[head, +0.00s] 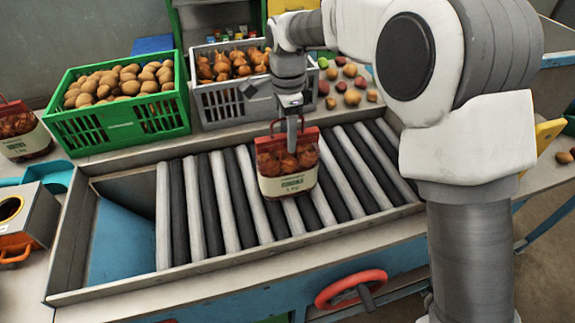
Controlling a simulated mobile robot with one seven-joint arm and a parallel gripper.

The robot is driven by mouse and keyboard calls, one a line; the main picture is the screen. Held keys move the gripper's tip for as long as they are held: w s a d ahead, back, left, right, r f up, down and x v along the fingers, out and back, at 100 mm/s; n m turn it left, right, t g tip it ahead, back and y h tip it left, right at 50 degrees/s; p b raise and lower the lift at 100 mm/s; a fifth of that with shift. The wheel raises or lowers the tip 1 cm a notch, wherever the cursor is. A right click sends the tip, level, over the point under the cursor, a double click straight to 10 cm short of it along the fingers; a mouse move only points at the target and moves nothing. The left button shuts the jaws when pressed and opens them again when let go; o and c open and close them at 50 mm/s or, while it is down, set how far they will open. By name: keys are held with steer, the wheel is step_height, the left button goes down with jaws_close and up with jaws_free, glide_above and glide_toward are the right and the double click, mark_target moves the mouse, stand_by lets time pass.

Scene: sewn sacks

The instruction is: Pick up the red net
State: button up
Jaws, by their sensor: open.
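The red net (287,184) is a filled red mesh sack with a pale, green-lettered label and a red top loop. It stands on the roller conveyor, with round orange-brown contents showing through the mesh. My gripper (291,138) points down at the top of the net, with its fingers at the loop and overlapping the upper part of the sack. It is open. I cannot tell whether the fingers touch the net. A second, similar red net (22,131) stands at the far left edge, partly cut off.
A green crate (118,122) of potatoes and a grey crate (225,114) of onions stand behind the conveyor (205,215). Loose produce lies at the back right. A grey and orange device (22,215) stands at left. The rollers either side of the net are clear.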

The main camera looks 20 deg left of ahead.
steer(key=shift+c, duration=0.3)
jaws_close()
steer(key=shift+w+r, duration=0.1)
steer(key=shift+r, duration=0.05)
stand_by(0.9)
